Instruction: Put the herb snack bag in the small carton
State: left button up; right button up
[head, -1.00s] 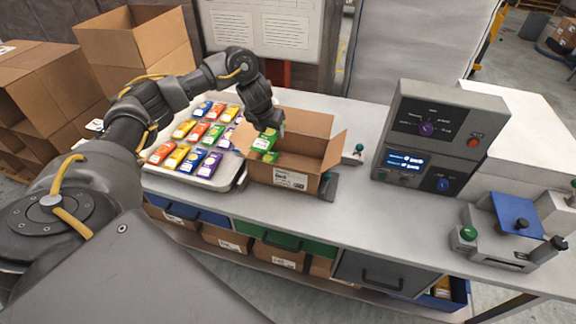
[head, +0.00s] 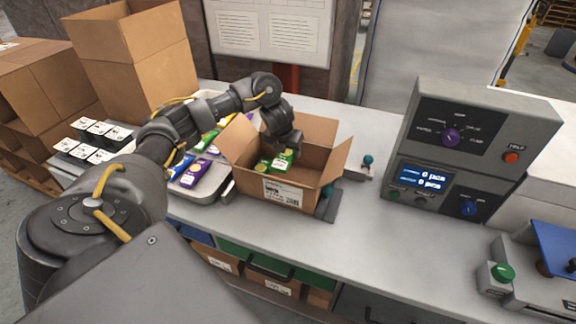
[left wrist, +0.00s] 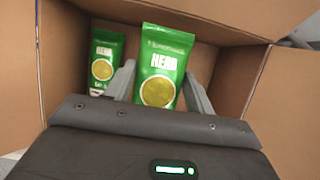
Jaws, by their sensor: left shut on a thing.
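My left gripper (head: 283,148) points down into the small carton (head: 322,168), which stands open on the bench with its flaps spread. The gripper is shut on a green herb snack bag (head: 283,160). In the left wrist view the held herb snack bag (left wrist: 160,66) stands upright between the fingers, its "HERB" print facing the camera. It is inside the carton walls; whether it touches the floor is hidden. A second green bag (left wrist: 104,62) is in the carton at the left of the held one. My right gripper is not in view.
A tray (head: 208,192) with colourful snack bags stands left of the carton, partly behind my arm. A grey weigher console (head: 470,150) with a lit display stands at the right. Several small black-and-white boxes (head: 88,140) sit far left. Bench between carton and console is mostly clear.

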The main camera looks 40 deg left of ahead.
pick_arm(q)
jog(key=b, duration=0.2)
send_over(287, 176)
jog(key=s, duration=0.1)
jog(key=f, duration=0.5)
jog(key=shift+s+d+f, duration=0.2)
jog(key=shift+w+f, duration=0.15)
jog(key=shift+f, duration=0.05)
jog(key=f+b, duration=0.2)
jog(key=f, duration=0.1)
jog(key=shift+s+d, duration=0.1)
jog(key=shift+s, duration=0.1)
jog(key=shift+w+f, duration=0.1)
jog(key=shift+f, duration=0.3)
jog(key=shift+w+f, duration=0.1)
jog(key=shift+f, duration=0.05)
